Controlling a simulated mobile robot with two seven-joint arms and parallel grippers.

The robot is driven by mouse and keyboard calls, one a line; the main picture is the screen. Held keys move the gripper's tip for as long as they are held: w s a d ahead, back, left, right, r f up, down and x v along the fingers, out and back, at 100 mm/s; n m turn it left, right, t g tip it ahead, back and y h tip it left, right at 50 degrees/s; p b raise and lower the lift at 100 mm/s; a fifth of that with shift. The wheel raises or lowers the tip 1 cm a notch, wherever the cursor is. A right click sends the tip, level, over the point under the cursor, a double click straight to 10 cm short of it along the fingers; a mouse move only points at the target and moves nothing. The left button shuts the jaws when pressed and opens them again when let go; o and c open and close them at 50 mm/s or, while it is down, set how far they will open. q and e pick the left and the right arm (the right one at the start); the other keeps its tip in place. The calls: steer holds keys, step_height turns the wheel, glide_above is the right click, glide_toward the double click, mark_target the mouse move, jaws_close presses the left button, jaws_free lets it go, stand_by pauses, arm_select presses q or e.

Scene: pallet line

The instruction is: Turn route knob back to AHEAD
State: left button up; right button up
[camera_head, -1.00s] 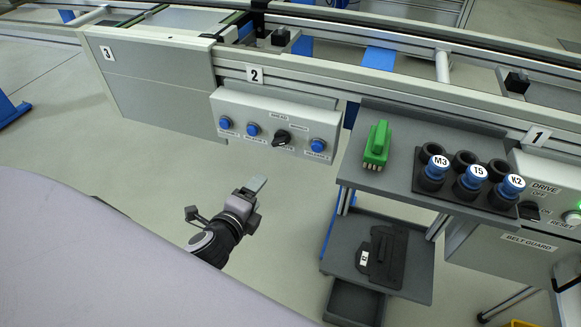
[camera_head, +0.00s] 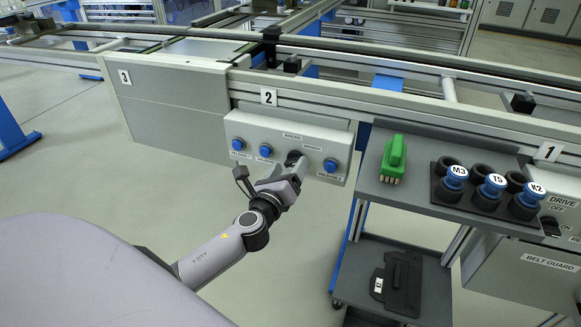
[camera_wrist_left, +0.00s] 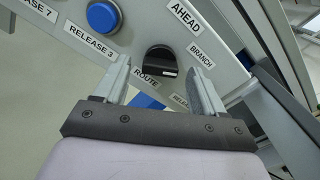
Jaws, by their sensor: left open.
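The black route knob (camera_wrist_left: 160,60) sits on the panel above its ROUTE label. Its white mark is at the right end of the grip, on the side of the BRANCH label (camera_wrist_left: 201,56) rather than the AHEAD label (camera_wrist_left: 185,18). My left gripper (camera_wrist_left: 160,82) is open, with one finger on each side of the knob in the wrist view; I cannot tell whether they touch it. In the head view the left gripper (camera_head: 291,170) is at the control panel (camera_head: 262,128) and partly covers the knob (camera_head: 293,157). My right gripper is not seen.
Blue release buttons (camera_head: 265,151) flank the knob, with another (camera_head: 330,165) on its right. To the right, a grey shelf (camera_head: 400,194) bears a green block (camera_head: 394,157) and labelled blue pegs (camera_head: 492,187).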

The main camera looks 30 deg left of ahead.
arm_select(q)
steer(key=shift+w+a, duration=0.15)
steer(key=shift+w, duration=0.55)
steer(key=c, duration=1.1)
steer(key=shift+o, duration=0.2)
